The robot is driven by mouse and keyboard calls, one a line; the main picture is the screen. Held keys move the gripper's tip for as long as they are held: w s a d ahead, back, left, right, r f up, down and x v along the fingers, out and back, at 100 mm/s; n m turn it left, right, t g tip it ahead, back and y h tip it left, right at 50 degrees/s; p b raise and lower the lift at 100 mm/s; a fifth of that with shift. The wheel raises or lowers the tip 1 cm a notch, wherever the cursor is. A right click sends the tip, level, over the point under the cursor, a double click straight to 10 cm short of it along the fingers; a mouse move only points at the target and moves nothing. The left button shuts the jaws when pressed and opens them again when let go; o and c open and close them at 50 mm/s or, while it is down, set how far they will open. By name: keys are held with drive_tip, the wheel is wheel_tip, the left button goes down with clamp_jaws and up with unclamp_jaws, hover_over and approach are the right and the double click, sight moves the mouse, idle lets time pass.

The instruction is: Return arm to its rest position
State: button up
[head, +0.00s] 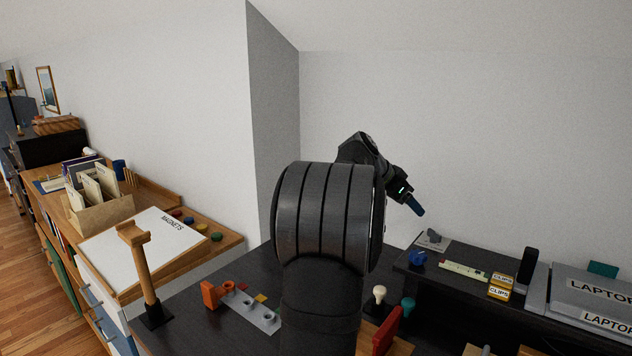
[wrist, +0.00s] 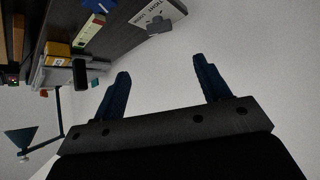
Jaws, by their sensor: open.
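My gripper (wrist: 163,90) shows in the wrist view with its two dark blue fingers spread apart and nothing between them. Behind the fingers is only plain pale wall. In the head view my gripper (head: 416,207) is raised above the dark desk, to the right of my large arm link, and points down to the right. It is apart from the desk and the things on it. The arm link hides part of the desk and the wall corner.
A wooden stand (head: 143,265), an orange block (head: 209,294) and a magnets board (head: 130,248) are at left. The air around the gripper is clear.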

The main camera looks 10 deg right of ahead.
sight(434, 232)
drive_tip(key=x, duration=1.5)
drive_tip(key=shift+d+f, duration=0.1)
drive_tip(key=shift+d, duration=0.05)
